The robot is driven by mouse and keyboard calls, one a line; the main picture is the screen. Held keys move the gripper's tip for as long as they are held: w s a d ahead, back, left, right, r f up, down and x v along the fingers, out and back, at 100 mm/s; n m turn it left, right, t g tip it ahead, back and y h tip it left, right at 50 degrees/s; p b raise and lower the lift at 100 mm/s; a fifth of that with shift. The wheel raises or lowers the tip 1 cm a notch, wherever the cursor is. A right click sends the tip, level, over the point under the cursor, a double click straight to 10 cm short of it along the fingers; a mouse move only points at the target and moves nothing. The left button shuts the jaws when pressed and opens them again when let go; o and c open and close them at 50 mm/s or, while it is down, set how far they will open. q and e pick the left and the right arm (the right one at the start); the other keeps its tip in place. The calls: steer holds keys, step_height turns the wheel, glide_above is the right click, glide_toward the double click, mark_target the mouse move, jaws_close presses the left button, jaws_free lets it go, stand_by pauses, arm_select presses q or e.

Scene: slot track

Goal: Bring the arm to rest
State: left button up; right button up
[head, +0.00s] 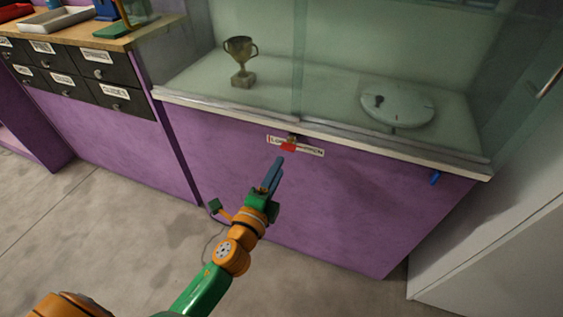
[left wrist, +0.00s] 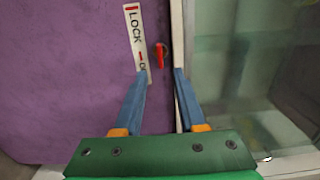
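My left gripper (head: 278,164) is in front of the purple cabinet face, below a small red lever or key (head: 288,147) under the glass case's ledge. In the left wrist view the two blue fingers of my left gripper (left wrist: 158,72) stand apart with nothing between their tips. The red lever (left wrist: 160,55) shows just beyond the fingertips, apart from them. A white label (left wrist: 137,42) reading "LOCK" and a partly hidden second word is beside it. My right gripper is not in view.
A glass case above the ledge (head: 220,105) holds a trophy cup (head: 240,62) and a round pale disc (head: 397,105). Labelled dark drawers (head: 97,62) stand at left under a wooden top. A small blue piece (head: 436,178) is at the cabinet's right. Floor (head: 80,230) at left is clear.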

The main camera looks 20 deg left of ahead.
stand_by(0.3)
arm_select(q)
step_height(320, 180, down, 13)
steer(key=s+n+g, duration=0.2)
steer(key=n+g, duration=0.1)
steer(key=g, duration=0.1)
steer(key=s+a+f+n+g, duration=0.3)
steer(key=s+f+n+g, duration=0.55)
steer(key=s+f, duration=1.3)
steer(key=s+f+n+g, duration=0.2)
steer(key=s+f, duration=0.1)
steer(key=s, duration=0.4)
steer(key=s+f+n+g, duration=0.3)
steer(key=s+f, duration=0.1)
steer(key=s, duration=0.3)
step_height(320, 180, up, 16)
steer(key=p, duration=1.5)
steer(key=shift+w+a+f+y, duration=0.25)
steer(key=shift+y, duration=0.05)
steer(key=shift+t, duration=0.25)
steer(key=shift+c, duration=0.2)
